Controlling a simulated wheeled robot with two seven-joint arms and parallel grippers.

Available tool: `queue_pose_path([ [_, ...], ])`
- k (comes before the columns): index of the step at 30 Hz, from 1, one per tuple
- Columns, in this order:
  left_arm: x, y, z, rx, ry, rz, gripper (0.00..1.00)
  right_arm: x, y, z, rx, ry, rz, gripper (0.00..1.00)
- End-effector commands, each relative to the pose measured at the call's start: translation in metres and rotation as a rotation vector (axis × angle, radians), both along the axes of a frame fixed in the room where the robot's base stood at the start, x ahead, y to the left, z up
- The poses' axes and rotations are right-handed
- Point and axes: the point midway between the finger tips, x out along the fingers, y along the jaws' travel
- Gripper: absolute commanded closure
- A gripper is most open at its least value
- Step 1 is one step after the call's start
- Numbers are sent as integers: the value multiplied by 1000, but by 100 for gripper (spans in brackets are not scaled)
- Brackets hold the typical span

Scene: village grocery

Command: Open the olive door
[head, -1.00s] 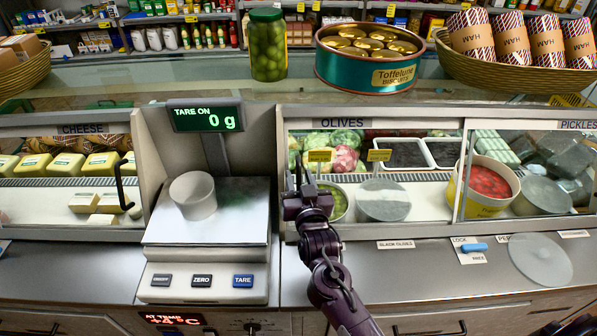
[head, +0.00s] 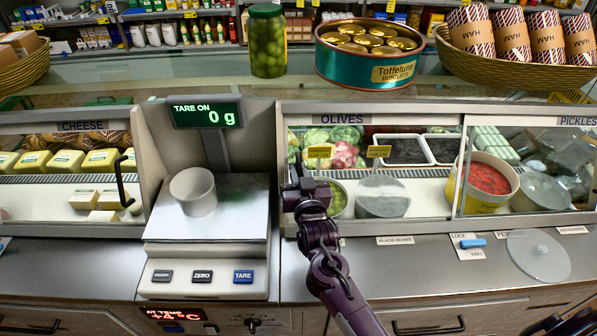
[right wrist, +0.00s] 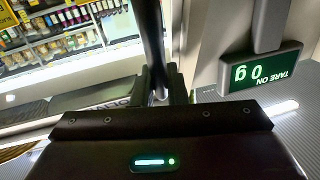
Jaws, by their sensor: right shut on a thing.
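The olive door (head: 430,185) is the glass front panel under the OLIVES label, right of the scale. Behind the glass are a green olive tub (head: 337,198), a lidded tub and dark trays. My right gripper (head: 298,182) is at the door's left edge. It is shut on the dark upright door handle (right wrist: 152,40), which rises between its fingers (right wrist: 160,88) in the right wrist view. My left gripper is not in view.
The scale (head: 207,225) with a cup on its plate stands close left of my gripper, its display (head: 205,114) above. The pickles section (head: 540,170) is at the right. A clear round lid (head: 538,256) and a lock tag (head: 470,245) lie on the counter.

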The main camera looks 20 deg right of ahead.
Motion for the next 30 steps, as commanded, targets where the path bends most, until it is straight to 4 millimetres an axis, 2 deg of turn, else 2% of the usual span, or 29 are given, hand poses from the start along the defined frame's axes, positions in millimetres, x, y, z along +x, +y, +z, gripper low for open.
queue_pose_path([
  [5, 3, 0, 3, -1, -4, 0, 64, -4, -14, 1, -4, 0, -3, 100],
  [8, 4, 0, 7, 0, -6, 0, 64, -9, -30, 1, -6, 1, -4, 100],
  [11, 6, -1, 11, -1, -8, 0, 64, -16, -55, 2, -8, 1, -5, 100],
  [30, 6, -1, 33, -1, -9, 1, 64, -76, -266, 2, -6, 0, -4, 100],
])
